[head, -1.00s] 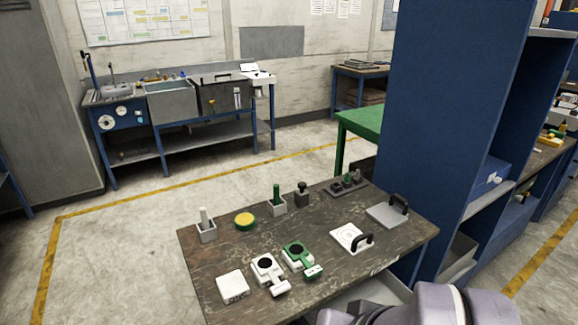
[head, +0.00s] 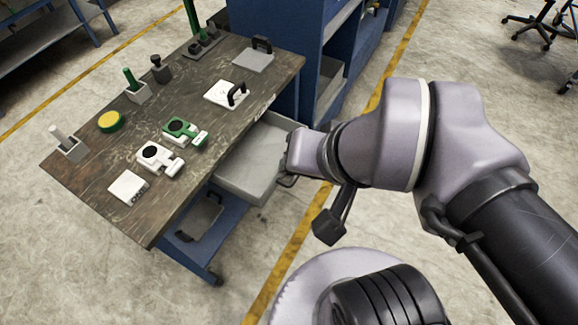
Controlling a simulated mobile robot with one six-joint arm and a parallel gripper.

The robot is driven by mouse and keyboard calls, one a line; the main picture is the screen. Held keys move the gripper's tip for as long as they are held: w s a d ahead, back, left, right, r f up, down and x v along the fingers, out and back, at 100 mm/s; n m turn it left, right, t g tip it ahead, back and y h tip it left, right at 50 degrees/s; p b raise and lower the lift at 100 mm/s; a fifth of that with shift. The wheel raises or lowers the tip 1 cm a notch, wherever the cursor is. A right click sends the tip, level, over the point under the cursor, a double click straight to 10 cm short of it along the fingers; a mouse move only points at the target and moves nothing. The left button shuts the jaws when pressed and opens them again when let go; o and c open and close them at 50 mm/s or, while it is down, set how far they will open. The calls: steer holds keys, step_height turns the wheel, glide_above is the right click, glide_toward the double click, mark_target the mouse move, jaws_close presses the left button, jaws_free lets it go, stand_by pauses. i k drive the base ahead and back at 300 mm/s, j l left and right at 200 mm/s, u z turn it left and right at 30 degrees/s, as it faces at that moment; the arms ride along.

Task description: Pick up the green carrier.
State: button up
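The green carrier (head: 184,131) lies on the dark worktable in the head view. It is a flat green and white piece with a round dark spot and a short white arm toward the lower right. A similar white carrier (head: 158,159) lies just to its lower left. My gripper (head: 289,180) is at the end of my arm, beside the front of the open drawer and well to the right of the green carrier. Its fingers are small and partly hidden by the wrist, so I cannot tell their opening. I cannot tell whether it touches the drawer.
The worktable (head: 80,170) also holds a white box (head: 128,187), a yellow-topped round piece (head: 111,122), upright holders and two handled plates. A grey drawer (head: 250,160) stands open under its front edge. A blue shelf unit (head: 285,60) stands behind. Floor in front is clear.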

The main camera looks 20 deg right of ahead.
mark_target(176, 128)
steer(key=i+u, duration=0.2)
steer(key=u, duration=0.3)
steer(key=i+u, duration=0.2)
steer(key=u, duration=0.25)
steer(key=i+u, duration=0.2)
steer(key=u, duration=0.3)
